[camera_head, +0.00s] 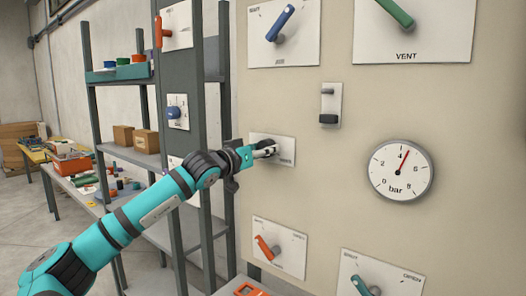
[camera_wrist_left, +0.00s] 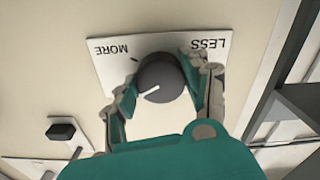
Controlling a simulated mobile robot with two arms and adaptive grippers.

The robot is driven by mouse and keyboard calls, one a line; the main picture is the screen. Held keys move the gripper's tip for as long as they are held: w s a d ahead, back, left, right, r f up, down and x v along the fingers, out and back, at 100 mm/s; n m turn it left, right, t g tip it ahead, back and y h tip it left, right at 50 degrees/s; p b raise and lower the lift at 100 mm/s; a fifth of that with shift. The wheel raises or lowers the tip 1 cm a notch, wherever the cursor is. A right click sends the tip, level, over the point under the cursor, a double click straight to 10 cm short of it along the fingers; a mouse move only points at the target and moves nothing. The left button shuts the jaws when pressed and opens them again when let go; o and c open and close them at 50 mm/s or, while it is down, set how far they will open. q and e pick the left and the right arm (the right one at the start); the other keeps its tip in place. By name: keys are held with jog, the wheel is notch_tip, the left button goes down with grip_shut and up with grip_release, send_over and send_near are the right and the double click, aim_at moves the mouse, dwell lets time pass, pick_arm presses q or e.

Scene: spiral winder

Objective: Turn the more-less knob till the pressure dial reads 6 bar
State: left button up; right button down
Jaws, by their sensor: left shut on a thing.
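The more-less knob (camera_wrist_left: 160,78) is a dark round knob on a white plate marked MORE and LESS, which appears upside down in the left wrist view. A white line on the knob points toward the lower left of that view. My left gripper (camera_wrist_left: 158,88) has its fingers on both sides of the knob and is shut on it. In the head view, my left gripper (camera_head: 268,150) reaches the plate (camera_head: 287,157) and mostly hides the knob. The pressure dial (camera_head: 401,171) is round and white, marked 0 to 8 bar. Its red needle points a little past 4. My right gripper is not in view.
The beige panel also carries a blue lever (camera_head: 283,22), a green VENT lever (camera_head: 397,12), a small black switch (camera_head: 328,119), an orange lever (camera_head: 267,247) and a green lever (camera_head: 361,286). A shelf rack (camera_head: 88,110) stands left, close to my left arm.

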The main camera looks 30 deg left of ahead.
pick_arm(q)
jog(key=shift+f, duration=0.25)
jog(key=o, duration=1.2)
jog(key=shift+r, duration=0.15)
jog(key=shift+c, duration=0.2)
jog(key=s, duration=1.2)
jog(key=shift+a, duration=0.45)
